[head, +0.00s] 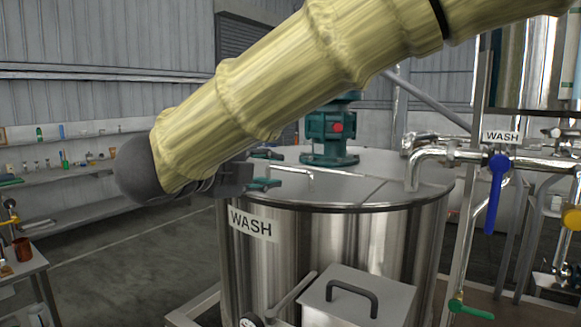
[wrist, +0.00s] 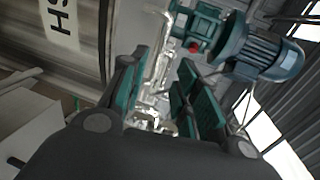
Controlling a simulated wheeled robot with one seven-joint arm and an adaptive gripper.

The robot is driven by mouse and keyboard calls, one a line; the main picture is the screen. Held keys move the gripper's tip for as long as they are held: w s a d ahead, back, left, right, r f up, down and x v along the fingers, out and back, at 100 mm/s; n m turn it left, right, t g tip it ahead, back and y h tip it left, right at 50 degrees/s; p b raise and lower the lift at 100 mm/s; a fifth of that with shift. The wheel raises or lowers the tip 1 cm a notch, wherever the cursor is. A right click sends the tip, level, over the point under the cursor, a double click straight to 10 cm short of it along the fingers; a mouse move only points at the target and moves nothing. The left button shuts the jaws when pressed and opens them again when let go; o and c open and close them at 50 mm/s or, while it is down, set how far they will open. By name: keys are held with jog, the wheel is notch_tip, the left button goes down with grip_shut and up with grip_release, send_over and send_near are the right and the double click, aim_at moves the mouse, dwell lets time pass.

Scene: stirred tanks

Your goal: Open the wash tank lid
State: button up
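The wash tank (head: 335,240) is a steel cylinder with a WASH label (head: 252,224) on its front left. Its flat grey lid (head: 335,190) lies down on the rim, closed. A thin silver bar handle (head: 292,170) stands on the left part of the lid. My gripper (head: 264,169) is over the tank's left rim, pointing right, with its teal-padded fingers apart above and below the handle's left end. I cannot tell whether they touch it. In the wrist view the fingers (wrist: 155,88) are also spread, with blurred shiny metal between and beyond them.
A green motor mount (head: 328,140) stands on the tank top behind the handle. Pipes with a blue valve lever (head: 497,180) stand at the right. A steel box with a black handle (head: 355,300) is in front of the tank. The floor at left is clear.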

aim_at(287, 169)
jog(key=p+x, duration=0.1)
jog(key=x, duration=0.2)
jog(key=p+x, duration=0.1)
jog(key=x, duration=0.2)
jog(key=a+p+x, duration=0.1)
jog(key=x, duration=0.2)
jog(key=shift+w+f, duration=0.1)
jog(key=shift+w, duration=0.2)
jog(key=shift+d+p, duration=0.25)
jog(key=shift+p, duration=0.05)
jog(key=shift+s+d+r, duration=0.1)
jog(key=shift+s+r, duration=0.1)
jog(key=shift+s, duration=0.3)
jog(key=shift+s+d+r, duration=0.1)
jog(key=shift+s+r, duration=0.15)
jog(key=shift+s, duration=0.25)
jog(key=shift+w+a+f, duration=0.1)
jog(key=shift+w+f, duration=0.35)
jog(key=shift+w, duration=0.35)
jog(key=shift+c, duration=0.3)
jog(key=shift+w+f, duration=0.1)
jog(key=shift+w, duration=0.15)
jog(key=c, duration=0.3)
jog(key=shift+s, duration=0.15)
grip_shut()
jog(key=shift+s, duration=0.2)
